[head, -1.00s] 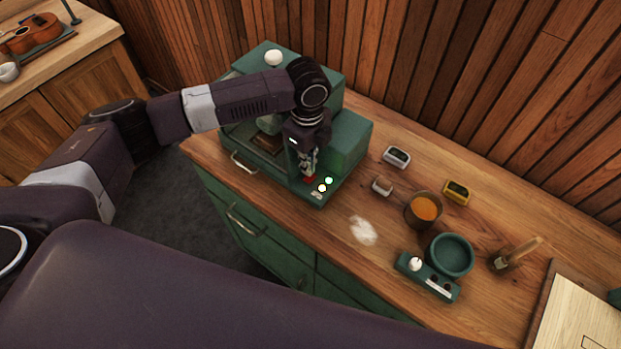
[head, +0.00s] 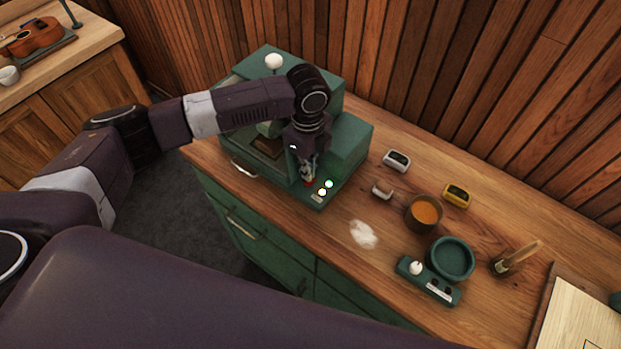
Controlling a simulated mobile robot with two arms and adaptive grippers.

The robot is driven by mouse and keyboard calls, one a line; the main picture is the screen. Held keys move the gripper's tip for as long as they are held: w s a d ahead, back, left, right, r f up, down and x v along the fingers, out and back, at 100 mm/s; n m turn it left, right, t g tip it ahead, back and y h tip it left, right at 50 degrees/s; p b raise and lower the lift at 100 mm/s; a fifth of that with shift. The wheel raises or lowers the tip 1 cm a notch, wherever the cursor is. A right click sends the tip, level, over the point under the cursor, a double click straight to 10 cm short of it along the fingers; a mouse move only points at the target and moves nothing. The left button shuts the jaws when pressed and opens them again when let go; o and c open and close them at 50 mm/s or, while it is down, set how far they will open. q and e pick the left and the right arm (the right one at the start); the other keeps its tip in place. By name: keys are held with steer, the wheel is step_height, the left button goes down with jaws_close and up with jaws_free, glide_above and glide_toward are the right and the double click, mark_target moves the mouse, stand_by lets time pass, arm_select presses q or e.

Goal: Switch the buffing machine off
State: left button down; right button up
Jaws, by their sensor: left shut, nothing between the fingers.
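The green buffing machine (head: 348,146) stands on the wooden counter against the slatted wall. Its front panel has two small lit buttons (head: 326,188), one greenish and one whitish. A red part (head: 310,182) shows on the panel just left of the lights, right at the fingertips. My left gripper (head: 308,179) points down over this panel, shut and empty. Its tips are at or very close to the red part; I cannot tell if they touch. The arm hides part of the machine. My right gripper is not in view.
Right of the machine are small grey devices (head: 397,160), a yellow device (head: 456,195), a cup of orange material (head: 425,213), a green bowl (head: 452,258), a green control box (head: 428,281), a brush (head: 515,259) and a board (head: 577,315). White powder (head: 363,235) lies on the counter.

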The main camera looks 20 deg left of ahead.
arm_select(q)
steer(key=shift+f, duration=0.25)
stand_by(0.6)
steer(key=shift+f+b, duration=0.6)
steer(key=shift+f, duration=0.6)
stand_by(0.4)
steer(key=shift+s, duration=0.1)
step_height(320, 180, up, 3)
steer(key=p, duration=0.3)
steer(key=shift+f, duration=0.1)
step_height(320, 180, up, 2)
steer(key=shift+p, duration=0.75)
steer(key=shift+r, duration=1.15)
